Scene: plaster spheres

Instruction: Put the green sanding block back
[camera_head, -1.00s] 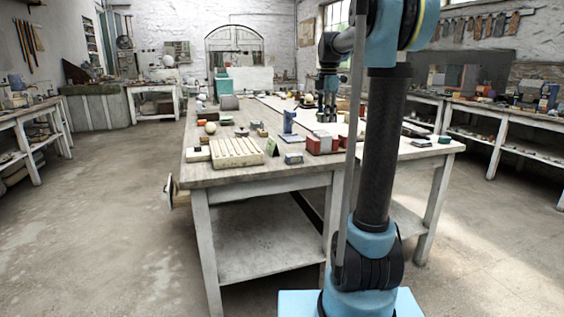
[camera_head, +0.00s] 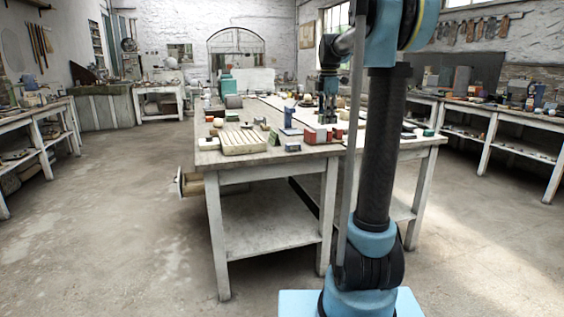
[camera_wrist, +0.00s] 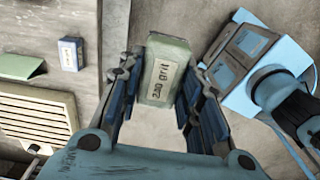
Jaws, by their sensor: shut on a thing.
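The green sanding block (camera_wrist: 165,62) is a pale green block with a white label ending in "grit". It sits between the two dark blue fingers of my gripper (camera_wrist: 160,82) in the wrist view. My gripper is shut on it and holds it over the bare floor beside the workbench edge. In the head view, my gripper (camera_head: 328,110) hangs at the end of the arm, and I cannot make out the block there.
The workbench (camera_head: 262,168) carries a slotted cream tray (camera_head: 243,141), a red box (camera_head: 315,135), a small blue box (camera_head: 293,147) and a blue stand (camera_head: 288,118). In the wrist view, a green piece (camera_wrist: 22,67) lies beside the tray. The floor (camera_head: 130,220) left of the bench is clear.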

